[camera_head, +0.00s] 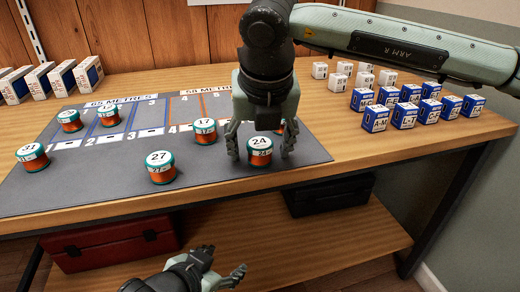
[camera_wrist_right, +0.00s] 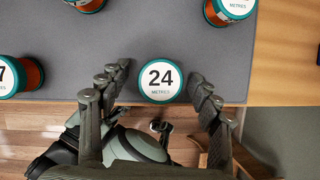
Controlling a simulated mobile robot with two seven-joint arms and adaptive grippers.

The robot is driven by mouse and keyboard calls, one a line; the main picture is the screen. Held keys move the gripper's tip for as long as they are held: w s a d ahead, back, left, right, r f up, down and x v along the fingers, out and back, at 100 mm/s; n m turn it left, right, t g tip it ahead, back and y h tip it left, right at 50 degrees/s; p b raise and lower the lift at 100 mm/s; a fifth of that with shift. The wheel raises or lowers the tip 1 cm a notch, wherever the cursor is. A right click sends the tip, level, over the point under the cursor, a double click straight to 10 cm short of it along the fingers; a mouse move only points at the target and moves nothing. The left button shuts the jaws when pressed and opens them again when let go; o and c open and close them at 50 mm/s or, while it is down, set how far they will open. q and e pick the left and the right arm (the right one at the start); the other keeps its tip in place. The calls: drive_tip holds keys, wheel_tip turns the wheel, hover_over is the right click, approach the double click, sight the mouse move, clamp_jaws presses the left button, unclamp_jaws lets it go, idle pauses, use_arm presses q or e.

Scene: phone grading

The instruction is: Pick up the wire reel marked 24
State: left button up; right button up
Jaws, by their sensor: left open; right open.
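The wire reel marked 24 (camera_head: 260,151) stands upright near the front right edge of the grey mat (camera_head: 215,185). It has a white top label and a teal rim. My right gripper (camera_head: 261,150) is open above it, its fingers pointing down on either side of the reel. In the right wrist view the reel (camera_wrist_right: 160,81) lies between the fingertips of the right gripper (camera_wrist_right: 160,80), with gaps on both sides. My left gripper (camera_head: 222,270) is open and empty, low in front of the table.
Reel 27 (camera_head: 160,167) stands to the left and reel 17 (camera_head: 205,131) behind left. Other reels, including one at the far left (camera_head: 32,157), stand on the mat. Blue-and-white boxes (camera_head: 405,115) are at the right. A red case (camera_head: 110,243) and a dark case (camera_head: 328,195) are on the lower shelf.

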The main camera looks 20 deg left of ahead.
drive_tip(key=c, duration=1.2)
drive_tip(key=shift+r, duration=0.15)
